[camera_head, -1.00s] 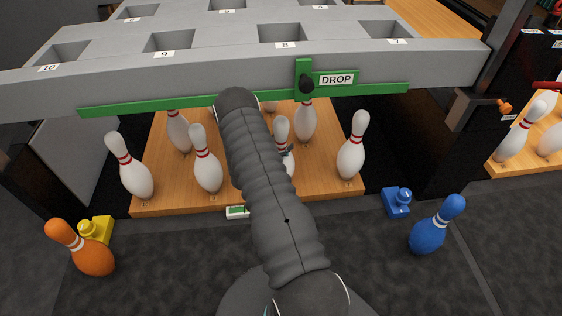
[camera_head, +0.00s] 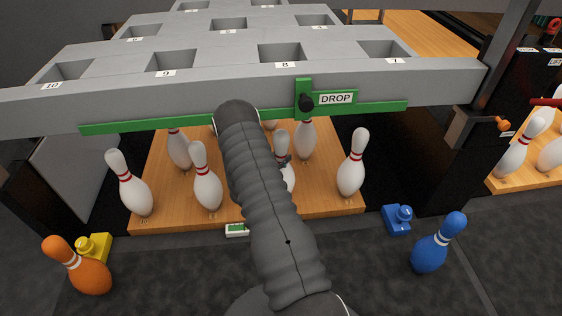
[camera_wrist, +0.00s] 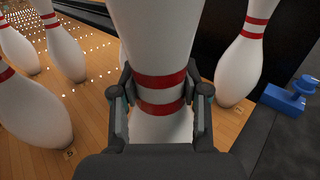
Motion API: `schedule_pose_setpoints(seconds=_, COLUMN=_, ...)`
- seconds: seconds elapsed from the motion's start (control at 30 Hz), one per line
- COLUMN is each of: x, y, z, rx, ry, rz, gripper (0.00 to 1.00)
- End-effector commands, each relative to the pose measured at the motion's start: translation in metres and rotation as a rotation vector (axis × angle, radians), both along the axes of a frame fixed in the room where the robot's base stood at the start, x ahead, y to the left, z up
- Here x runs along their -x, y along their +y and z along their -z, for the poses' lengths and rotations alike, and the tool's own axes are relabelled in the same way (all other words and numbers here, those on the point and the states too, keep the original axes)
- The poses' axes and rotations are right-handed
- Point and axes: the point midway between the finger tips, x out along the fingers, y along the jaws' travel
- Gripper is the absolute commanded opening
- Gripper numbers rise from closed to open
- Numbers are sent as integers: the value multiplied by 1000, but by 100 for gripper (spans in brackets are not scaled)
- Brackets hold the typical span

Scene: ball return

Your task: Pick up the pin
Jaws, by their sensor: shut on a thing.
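A white pin with red stripes (camera_wrist: 160,35) stands upright between the fingers of my gripper (camera_wrist: 160,88) in the wrist view. The fingers are shut on it around its striped neck. In the head view the same pin (camera_head: 284,147) shows beside my arm, which hides part of it. Its base is hidden, so I cannot tell whether it touches the wooden deck (camera_head: 330,205).
Several other white pins stand close by, such as one at the right (camera_head: 352,165) and one at the left (camera_head: 130,185). A grey rack (camera_head: 220,85) with a green DROP bar hangs above. An orange pin (camera_head: 80,268) and a blue pin (camera_head: 430,250) stand in front.

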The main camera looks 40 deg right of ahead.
Motion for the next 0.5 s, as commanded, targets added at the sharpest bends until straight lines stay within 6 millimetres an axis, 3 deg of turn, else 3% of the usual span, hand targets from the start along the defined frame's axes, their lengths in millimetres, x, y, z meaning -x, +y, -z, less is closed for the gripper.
schedule_pose_setpoints(seconds=0.23, x=-1, y=0, z=-23, rx=5, ry=-6, rz=0, gripper=0)
schedule_pose_setpoints(seconds=0.5, x=21, y=-12, z=-37, rx=5, ry=-4, rz=1, gripper=0)
